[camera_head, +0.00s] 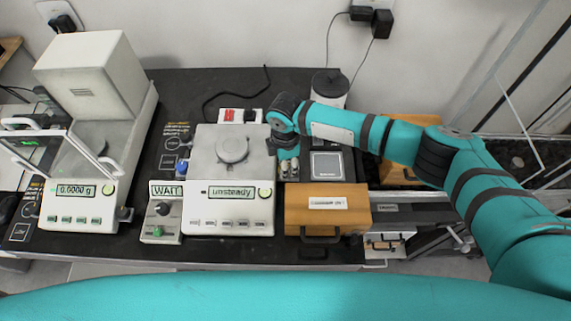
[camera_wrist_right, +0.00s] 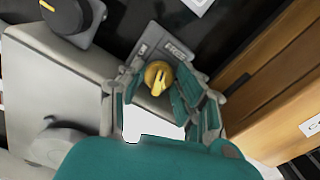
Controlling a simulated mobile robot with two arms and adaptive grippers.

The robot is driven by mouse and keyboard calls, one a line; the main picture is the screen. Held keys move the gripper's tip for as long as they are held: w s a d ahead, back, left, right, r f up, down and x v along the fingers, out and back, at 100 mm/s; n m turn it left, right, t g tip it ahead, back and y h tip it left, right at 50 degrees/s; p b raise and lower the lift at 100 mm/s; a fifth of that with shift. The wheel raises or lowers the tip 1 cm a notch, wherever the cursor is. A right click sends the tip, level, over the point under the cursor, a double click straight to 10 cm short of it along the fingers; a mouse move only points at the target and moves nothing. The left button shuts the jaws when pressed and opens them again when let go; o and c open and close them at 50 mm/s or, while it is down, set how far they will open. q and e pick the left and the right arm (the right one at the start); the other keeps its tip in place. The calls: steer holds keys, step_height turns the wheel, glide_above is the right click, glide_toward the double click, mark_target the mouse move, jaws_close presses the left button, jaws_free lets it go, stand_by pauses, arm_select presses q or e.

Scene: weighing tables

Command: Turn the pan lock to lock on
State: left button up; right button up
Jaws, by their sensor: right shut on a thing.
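The balance (camera_head: 204,217) stands in the middle of the dark table, and its display reads "unsteady". A round weight-like piece (camera_head: 232,149) sits on its pan. In the head view, my right gripper (camera_head: 280,146) is at the right side of the balance, and the knob is hidden there. My left gripper is not in view.
A small box (camera_head: 162,231) showing "WAIT" is left of the balance. An enclosed balance (camera_head: 80,190) stands further left. Small metal weights (camera_head: 289,168) stand near my right gripper.

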steer(key=shift+n, duration=1)
steer(key=shift+w, duration=0.1)
steer(key=o, duration=1.1)
